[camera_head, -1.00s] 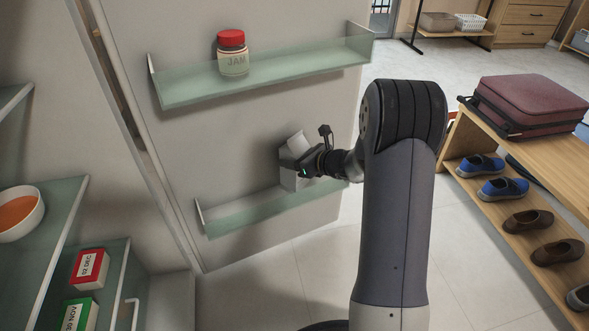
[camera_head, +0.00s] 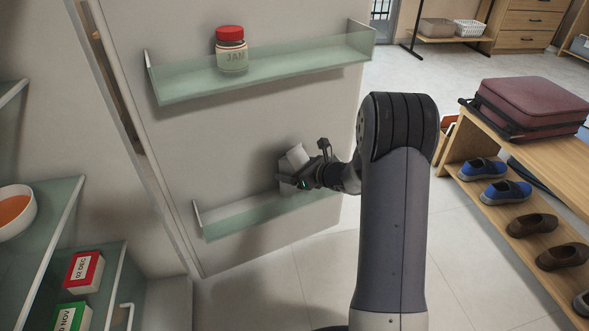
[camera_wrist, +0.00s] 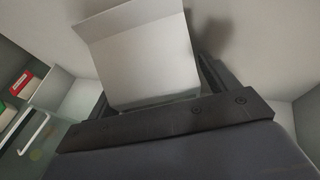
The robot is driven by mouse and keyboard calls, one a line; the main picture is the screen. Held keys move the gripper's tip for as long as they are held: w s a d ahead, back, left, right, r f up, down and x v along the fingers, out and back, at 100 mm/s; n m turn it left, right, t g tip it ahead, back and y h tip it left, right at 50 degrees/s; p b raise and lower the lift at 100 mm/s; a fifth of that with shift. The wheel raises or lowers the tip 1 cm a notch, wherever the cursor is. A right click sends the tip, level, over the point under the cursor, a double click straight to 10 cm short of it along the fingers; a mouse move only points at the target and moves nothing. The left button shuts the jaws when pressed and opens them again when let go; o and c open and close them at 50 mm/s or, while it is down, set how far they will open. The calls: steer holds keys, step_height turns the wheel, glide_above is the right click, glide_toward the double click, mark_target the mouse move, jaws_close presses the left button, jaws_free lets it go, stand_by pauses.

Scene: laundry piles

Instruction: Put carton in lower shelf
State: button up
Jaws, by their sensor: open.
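The pale grey-white carton (camera_head: 294,157) is at the right part of the lower door shelf (camera_head: 255,216), tilted in the head view. Its lower part is hidden by my gripper and the shelf's glass front, so I cannot tell whether it rests on the shelf floor. My gripper (camera_head: 290,181) is open, just above the shelf rim, with its fingers around the carton. In the wrist view the carton (camera_wrist: 145,55) fills the space between the fingers (camera_wrist: 157,95); whether they touch it is unclear.
A jam jar (camera_head: 231,50) with a red lid stands on the upper door shelf (camera_head: 290,70). The left of the lower shelf is empty. At left are a bowl (camera_head: 10,222) and dated red (camera_head: 84,271) and green boxes (camera_head: 72,317). A shoe bench (camera_head: 545,150) stands at right.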

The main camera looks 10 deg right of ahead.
steer(key=shift+s+d+r+p, duration=0.15)
steer(key=shift+s+r+p, duration=0.05)
steer(key=shift+r+p, duration=0.15)
steer(key=p+v, duration=0.3)
steer(key=v, duration=0.8)
steer(key=shift+s+d, duration=0.15)
steer(key=shift+s, duration=0.05)
